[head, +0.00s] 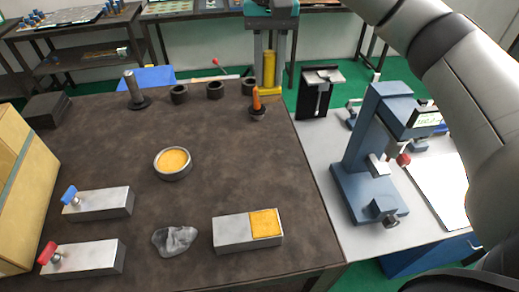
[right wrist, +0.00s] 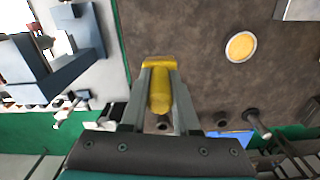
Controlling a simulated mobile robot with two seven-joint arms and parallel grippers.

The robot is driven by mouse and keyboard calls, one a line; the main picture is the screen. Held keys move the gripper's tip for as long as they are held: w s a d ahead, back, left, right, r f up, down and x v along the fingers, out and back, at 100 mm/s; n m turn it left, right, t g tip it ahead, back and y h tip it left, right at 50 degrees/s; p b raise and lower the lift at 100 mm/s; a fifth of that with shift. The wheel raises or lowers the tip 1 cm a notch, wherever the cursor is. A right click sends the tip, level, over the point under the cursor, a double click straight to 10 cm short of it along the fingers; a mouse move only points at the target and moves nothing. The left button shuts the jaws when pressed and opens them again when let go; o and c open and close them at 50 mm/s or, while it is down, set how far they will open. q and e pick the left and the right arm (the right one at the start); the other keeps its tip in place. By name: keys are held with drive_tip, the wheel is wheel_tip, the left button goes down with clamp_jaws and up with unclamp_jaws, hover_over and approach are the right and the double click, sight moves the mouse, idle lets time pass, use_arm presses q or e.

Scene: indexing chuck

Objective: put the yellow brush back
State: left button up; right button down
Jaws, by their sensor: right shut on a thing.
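The yellow brush (head: 268,70) is held upright between the fingers of my right gripper (head: 270,84), near the far right edge of the dark table. It also shows in the right wrist view (right wrist: 160,92), between both fingers. An orange brush (head: 257,99) stands in a dark cup just in front of it. More dark cups stand in a row to the left: one cup (head: 249,86) close beside the gripper, a second cup (head: 215,89), and a third cup (head: 179,93). These look empty. My left gripper is not in view.
A round dish (head: 173,163) with yellow content sits mid-table. Metal blocks, one with a yellow pad (head: 265,222), and a crumpled clear piece (head: 175,240) lie nearer. A blue press (head: 373,150) stands on the right.

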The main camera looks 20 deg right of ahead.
sight(269, 101)
drive_tip(key=f, duration=0.4)
drive_tip(key=f+b, duration=0.1)
drive_tip(key=f, duration=0.3)
drive_tip(key=shift+s+f, duration=0.2)
drive_tip(key=shift+f, duration=0.2)
drive_tip(key=shift+w+f+p, duration=0.1)
drive_tip(key=shift+f+p, duration=0.65)
drive_tip(key=shift+f, duration=4.8)
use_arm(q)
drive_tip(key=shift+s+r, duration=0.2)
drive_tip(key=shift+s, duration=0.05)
use_arm(e)
drive_tip(key=shift+f, duration=0.2)
drive_tip(key=c, duration=0.7)
unclamp_jaws()
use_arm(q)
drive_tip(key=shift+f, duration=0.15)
use_arm(e)
drive_tip(key=shift+o, duration=0.2)
drive_tip(key=shift+r, duration=0.15)
